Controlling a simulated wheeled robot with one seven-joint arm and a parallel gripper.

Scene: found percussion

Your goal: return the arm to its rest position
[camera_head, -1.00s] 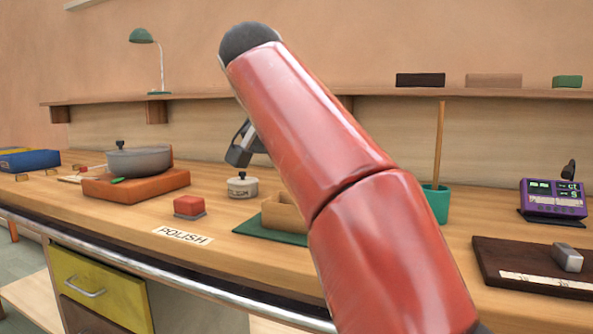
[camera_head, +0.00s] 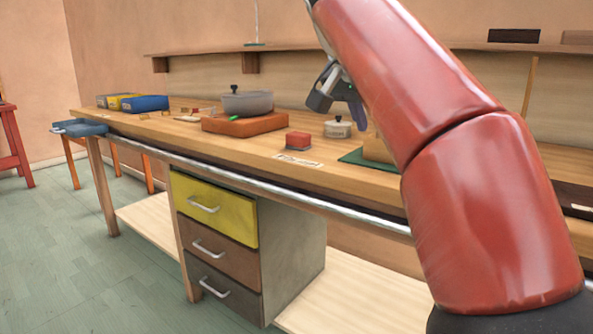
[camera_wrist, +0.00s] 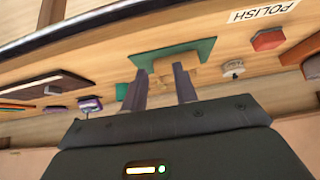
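My red arm reaches up across the right of the head view. My gripper (camera_head: 335,90) shows small and partly behind the arm, above the workbench (camera_head: 345,180). In the wrist view my gripper (camera_wrist: 160,70) has its two dark fingers apart, with nothing held between them. Past the fingertips lie a green mat (camera_wrist: 203,47) and a wooden block (camera_wrist: 180,65) on the bench; the gripper looks clear of them. The rest position itself is not marked in any view.
On the bench stand a grey pot (camera_head: 247,102) on an orange-brown slab (camera_head: 245,124), a red block (camera_head: 298,140) and a small lidded pot (camera_head: 338,128). A shelf (camera_head: 300,47) runs behind. Drawers (camera_head: 213,208) sit below. Floor at left (camera_head: 60,240) is clear.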

